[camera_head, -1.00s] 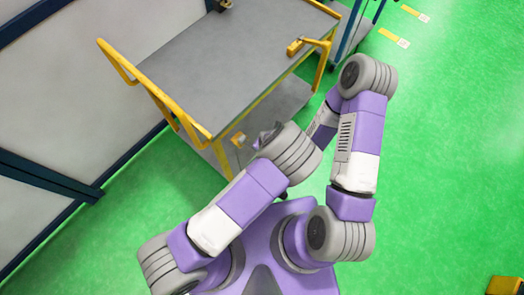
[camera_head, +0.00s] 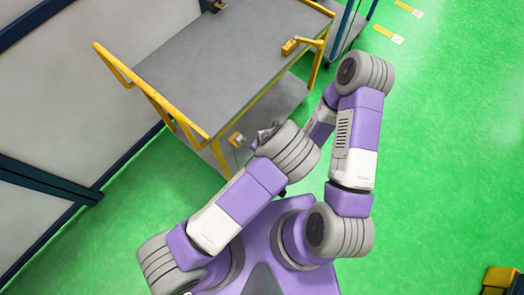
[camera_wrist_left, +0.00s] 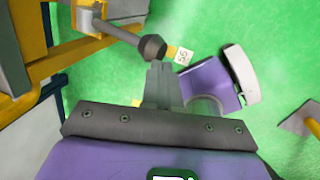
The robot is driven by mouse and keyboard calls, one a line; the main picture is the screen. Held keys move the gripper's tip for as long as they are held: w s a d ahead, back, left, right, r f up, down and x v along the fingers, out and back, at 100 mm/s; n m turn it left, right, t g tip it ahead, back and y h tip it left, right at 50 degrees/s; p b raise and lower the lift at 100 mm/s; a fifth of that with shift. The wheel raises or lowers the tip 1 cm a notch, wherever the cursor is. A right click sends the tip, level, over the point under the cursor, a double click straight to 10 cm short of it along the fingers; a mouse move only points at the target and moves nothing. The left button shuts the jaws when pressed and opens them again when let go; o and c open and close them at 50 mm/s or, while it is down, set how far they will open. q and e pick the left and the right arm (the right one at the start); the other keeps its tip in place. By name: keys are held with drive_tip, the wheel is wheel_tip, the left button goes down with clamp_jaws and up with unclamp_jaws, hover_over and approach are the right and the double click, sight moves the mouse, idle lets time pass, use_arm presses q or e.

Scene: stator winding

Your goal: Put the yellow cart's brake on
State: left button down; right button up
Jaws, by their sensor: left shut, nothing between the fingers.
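The yellow cart (camera_head: 215,62) has a grey top and yellow tube rails and stands ahead of me at the upper left. My right gripper is hidden behind the arms.
A blue-framed cart (camera_head: 350,25) stands behind the yellow one. A wall panel (camera_head: 60,100) is at the left. A yellow object (camera_head: 500,280) lies at the lower right.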

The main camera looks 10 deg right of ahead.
use_arm(q)
drive_tip(key=p+v, duration=0.4)
drive_tip(key=v, duration=0.2)
use_arm(e)
drive_tip(key=r, duration=0.2)
drive_tip(key=s+r, duration=0.1)
drive_tip(key=r, duration=0.2)
drive_tip(key=shift+d, duration=0.2)
use_arm(q)
drive_tip(key=s+a+f+m+g+h+b, duration=0.1)
drive_tip(key=s+a+f+m+h+b, duration=0.1)
drive_tip(key=s+a+m, duration=0.3)
drive_tip(key=s+a+f+m+g+h+b, duration=0.1)
drive_tip(key=s+a+f+m+h+b, duration=0.2)
drive_tip(key=a+m, duration=0.9)
drive_tip(key=shift+s+a+f+m+b, duration=0.45)
drive_tip(key=shift+s+m+b, duration=0.7)
drive_tip(key=shift+m, duration=2.75)
use_arm(e)
wheel_tip(320, 180, down, 7)
drive_tip(key=shift+f, duration=0.15)
